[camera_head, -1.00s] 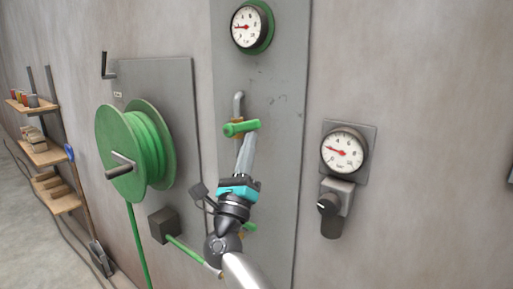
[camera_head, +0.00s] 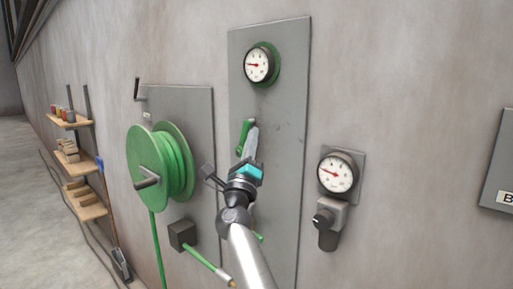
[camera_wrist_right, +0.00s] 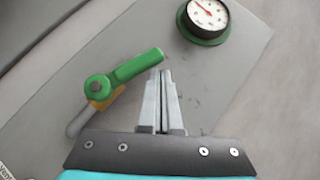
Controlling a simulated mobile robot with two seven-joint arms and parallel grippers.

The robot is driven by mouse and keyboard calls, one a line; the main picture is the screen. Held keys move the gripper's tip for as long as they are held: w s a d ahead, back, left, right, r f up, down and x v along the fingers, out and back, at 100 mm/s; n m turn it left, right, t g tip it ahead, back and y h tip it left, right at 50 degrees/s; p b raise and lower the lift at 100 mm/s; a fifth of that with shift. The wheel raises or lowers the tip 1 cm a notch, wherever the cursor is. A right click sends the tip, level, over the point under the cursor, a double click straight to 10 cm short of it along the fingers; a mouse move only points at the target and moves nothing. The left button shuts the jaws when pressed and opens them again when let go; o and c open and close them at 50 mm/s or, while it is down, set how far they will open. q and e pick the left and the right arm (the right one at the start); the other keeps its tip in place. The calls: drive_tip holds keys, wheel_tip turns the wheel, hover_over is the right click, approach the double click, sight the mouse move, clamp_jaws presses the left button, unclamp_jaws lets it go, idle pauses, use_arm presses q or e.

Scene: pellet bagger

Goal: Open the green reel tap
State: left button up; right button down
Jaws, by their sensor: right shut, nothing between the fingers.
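The green tap lever (camera_head: 244,137) stands nearly upright on the tall grey panel (camera_head: 285,120), below the green-rimmed gauge (camera_head: 258,65). In the right wrist view the lever (camera_wrist_right: 130,68) runs from its round hub up to the right, with a brass valve body (camera_wrist_right: 106,98) and grey pipe behind it. My right gripper (camera_head: 253,128) is shut and empty, just right of the lever. In the wrist view its fingertips (camera_wrist_right: 161,72) lie beside the lever's free end; I cannot tell whether they touch. My left gripper is out of view.
A green hose reel (camera_head: 160,162) on its own plate is to the left, with a grey box (camera_head: 182,235) below it. A second gauge (camera_head: 337,172) with a black knob (camera_head: 323,219) is to the right. Shelves (camera_head: 85,190) stand far left.

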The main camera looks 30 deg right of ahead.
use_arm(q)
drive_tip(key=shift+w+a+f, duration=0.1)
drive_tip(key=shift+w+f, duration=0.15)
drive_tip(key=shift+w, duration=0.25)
use_arm(e)
drive_tip(key=shift+w+a+r, duration=0.3)
drive_tip(key=shift+w+r, duration=0.3)
drive_tip(key=shift+w, duration=0.1)
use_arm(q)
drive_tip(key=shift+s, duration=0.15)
